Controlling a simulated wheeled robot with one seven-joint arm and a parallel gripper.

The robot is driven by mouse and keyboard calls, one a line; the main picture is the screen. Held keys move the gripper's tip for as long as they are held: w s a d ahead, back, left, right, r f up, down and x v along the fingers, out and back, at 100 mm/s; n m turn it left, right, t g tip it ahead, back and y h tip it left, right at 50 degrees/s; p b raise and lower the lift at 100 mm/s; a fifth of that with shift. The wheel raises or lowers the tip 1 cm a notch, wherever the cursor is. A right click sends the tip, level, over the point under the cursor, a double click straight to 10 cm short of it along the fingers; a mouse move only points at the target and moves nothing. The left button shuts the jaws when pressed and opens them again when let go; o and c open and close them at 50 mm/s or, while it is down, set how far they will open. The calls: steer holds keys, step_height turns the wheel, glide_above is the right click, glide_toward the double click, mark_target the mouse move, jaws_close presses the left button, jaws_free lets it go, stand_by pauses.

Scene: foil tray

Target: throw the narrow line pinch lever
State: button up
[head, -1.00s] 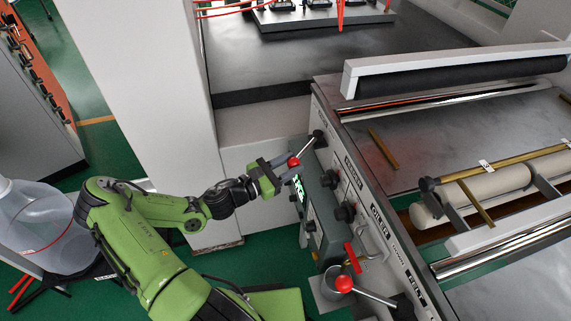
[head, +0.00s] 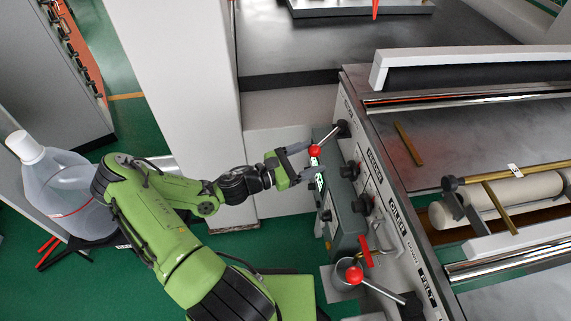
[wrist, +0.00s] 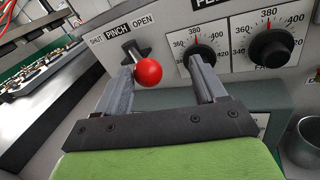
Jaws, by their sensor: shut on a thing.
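In the wrist view the knob points towards me, below the right part of the plate. My gripper (head: 306,160) is at the knob, with a finger on either side, and is shut on it. In the wrist view the knob looks nearer the left finger; contact at the right finger is hard to see.
Black dials (wrist: 270,48) with number scales sit right of the lever. A metal cup (wrist: 304,142) is at lower right. A large plastic jug (head: 65,190) stands at left.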

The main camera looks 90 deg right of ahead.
steer(key=v, duration=1.3)
steer(key=shift+w+a, duration=0.2)
steer(key=shift+a, duration=0.05)
